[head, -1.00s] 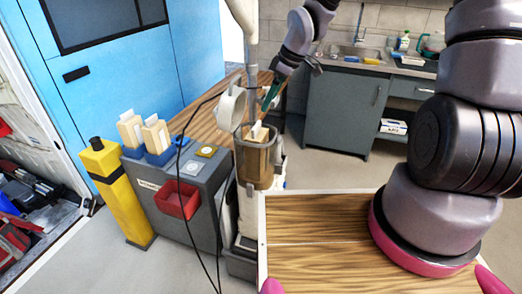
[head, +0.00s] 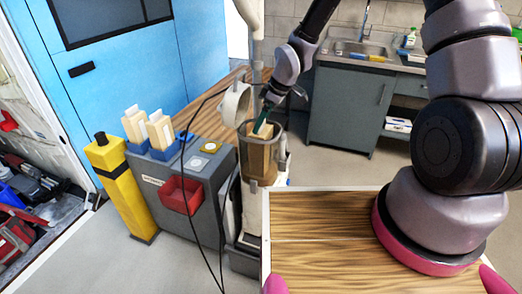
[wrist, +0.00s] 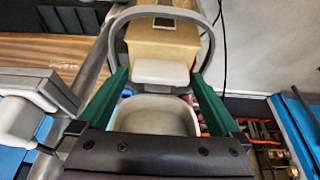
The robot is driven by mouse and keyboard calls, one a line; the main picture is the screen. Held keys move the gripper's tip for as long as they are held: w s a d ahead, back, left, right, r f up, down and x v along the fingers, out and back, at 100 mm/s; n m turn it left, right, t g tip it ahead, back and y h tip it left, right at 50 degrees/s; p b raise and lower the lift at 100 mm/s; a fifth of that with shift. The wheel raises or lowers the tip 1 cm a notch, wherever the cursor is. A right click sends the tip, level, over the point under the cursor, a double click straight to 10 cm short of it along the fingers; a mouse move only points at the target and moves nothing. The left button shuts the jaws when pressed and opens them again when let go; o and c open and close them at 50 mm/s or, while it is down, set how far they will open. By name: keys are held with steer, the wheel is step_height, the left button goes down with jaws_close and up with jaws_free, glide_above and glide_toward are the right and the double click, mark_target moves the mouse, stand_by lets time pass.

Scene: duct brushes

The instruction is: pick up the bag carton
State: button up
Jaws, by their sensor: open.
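A tan carton with a white tab on top, which looks like the bag carton (head: 262,131), stands inside a see-through brownish bin (head: 250,158). In the wrist view, the carton (wrist: 160,45) shows its tan body and white block, inside the bin's grey curved rim. My gripper (head: 262,122) points down at the bin's mouth. Its green fingers are apart in the wrist view (wrist: 160,76), one on each side of the white block. Whether they touch it I cannot tell. The carton's lower part is seen only dimly through the bin wall.
Similar pale cartons (head: 160,131) stand in blue holders on a grey cabinet (head: 218,167) with a red bin (head: 181,194). A white pole (head: 254,60) and a black cable (head: 183,170) are close to the bin. A yellow post (head: 121,190) stands left.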

jaws_close()
step_height(320, 180, up, 19)
steer(key=s+d, duration=0.3)
steer(key=d, duration=0.5)
steer(key=s+d, duration=0.3)
steer(key=d, duration=0.6)
step_height(320, 180, up, 19)
stand_by(1.7)
steer(key=shift+s, duration=0.1)
